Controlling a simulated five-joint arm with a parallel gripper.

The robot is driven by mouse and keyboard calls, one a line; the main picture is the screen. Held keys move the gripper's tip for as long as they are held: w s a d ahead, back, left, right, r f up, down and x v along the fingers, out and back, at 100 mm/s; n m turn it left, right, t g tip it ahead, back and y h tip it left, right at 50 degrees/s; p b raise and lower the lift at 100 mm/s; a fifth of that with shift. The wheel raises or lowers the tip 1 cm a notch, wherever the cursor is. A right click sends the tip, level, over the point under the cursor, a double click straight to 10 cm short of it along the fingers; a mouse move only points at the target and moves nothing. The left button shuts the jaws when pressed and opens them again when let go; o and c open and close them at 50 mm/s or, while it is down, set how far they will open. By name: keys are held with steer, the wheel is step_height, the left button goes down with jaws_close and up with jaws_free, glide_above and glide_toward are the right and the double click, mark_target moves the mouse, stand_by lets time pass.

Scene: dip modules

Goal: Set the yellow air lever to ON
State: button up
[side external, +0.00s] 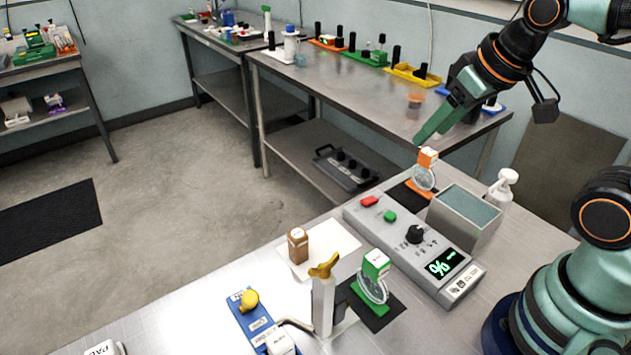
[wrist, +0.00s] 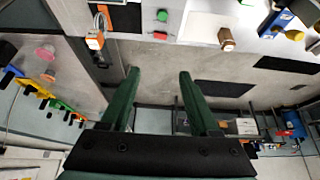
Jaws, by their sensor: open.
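A yellow lever handle (side external: 323,266) sits on top of an upright white post on the front table. A second yellow part, a rounded knob (side external: 249,299), sits on a blue labelled base (side external: 262,322) to its left; the frames do not show which is the air lever. ON markings are too small to read. The yellow knob also shows in the wrist view (wrist: 294,35), at the top right. My gripper (side external: 424,137) is high at the upper right, well away from both yellow parts. In the wrist view my gripper (wrist: 159,72) has its green fingers apart with nothing between them.
A grey control box (side external: 412,236) with red and green buttons, a metal bath (side external: 463,218) and a white pump bottle (side external: 501,188) stand right of the post. Green-and-white (side external: 376,264) and orange (side external: 427,160) holders and a brown bottle (side external: 298,246) stand nearby.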

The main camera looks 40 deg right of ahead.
step_height(320, 180, up, 2)
steer(key=shift+r, duration=0.25)
jaws_close()
steer(key=w+a+r+n+g+y, duration=0.1)
steer(key=a+r+n, duration=0.1)
steer(key=a+n, duration=0.45)
steer(key=w+a+r+n+g+y, duration=0.1)
steer(key=w+a+r+n, duration=0.1)
steer(key=a+n, duration=0.45)
steer(key=s+a+f+n+g, duration=0.1)
steer(key=s+a+n, duration=0.3)
steer(key=a+n, duration=0.55)
steer(key=s+a+f+n+g, duration=0.1)
steer(key=s+a+n, duration=0.2)
steer(key=a+n, duration=0.7)
steer(key=f+m, duration=0.1)
steer(key=f, duration=0.3)
steer(key=a+f+m, duration=0.1)
steer(key=f, duration=0.4)
steer(key=a+f+m, duration=0.1)
steer(key=f, duration=0.4)
steer(key=shift+w+a+f, duration=0.1)
steer(key=shift+w+f, duration=0.05)
steer(key=shift+f, duration=0.05)
